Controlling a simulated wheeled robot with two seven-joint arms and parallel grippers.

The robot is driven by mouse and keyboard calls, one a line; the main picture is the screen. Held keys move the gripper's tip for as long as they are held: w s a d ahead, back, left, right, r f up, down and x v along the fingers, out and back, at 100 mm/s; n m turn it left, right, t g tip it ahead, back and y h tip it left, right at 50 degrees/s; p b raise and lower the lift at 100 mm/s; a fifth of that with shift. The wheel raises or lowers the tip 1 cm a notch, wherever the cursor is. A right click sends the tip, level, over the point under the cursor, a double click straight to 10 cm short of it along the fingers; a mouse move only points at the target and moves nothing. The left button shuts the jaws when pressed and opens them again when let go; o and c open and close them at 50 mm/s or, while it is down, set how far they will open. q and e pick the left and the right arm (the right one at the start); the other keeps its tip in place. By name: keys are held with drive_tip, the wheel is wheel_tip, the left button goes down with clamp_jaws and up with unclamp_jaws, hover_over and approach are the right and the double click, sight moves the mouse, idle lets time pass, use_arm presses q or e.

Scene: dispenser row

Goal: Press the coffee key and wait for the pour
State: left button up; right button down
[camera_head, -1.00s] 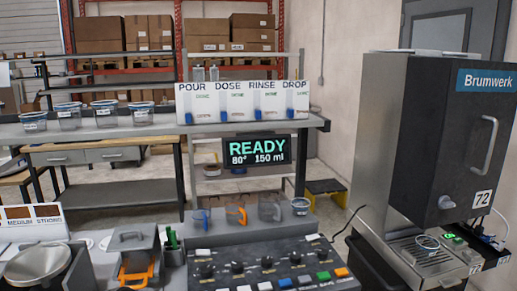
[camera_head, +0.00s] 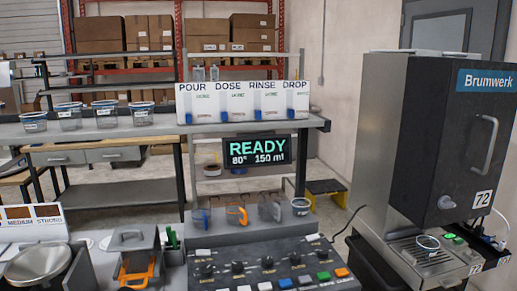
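The control panel (camera_head: 268,268) at the bottom middle carries several dark knobs and a row of small keys: white, blue (camera_head: 285,282), green (camera_head: 324,276) and orange (camera_head: 341,272). Its labels are too small to read, so I cannot tell which is the coffee key. The display (camera_head: 257,151) above it reads READY, 80°, 150 ml. The Brumwerk machine (camera_head: 420,150) stands at the right. Neither of my grippers is in view.
A dispenser row (camera_head: 243,103) marked POUR, DOSE, RINSE, DROP stands on the back shelf beside several tubs (camera_head: 104,114). Jugs (camera_head: 236,215) stand behind the panel.

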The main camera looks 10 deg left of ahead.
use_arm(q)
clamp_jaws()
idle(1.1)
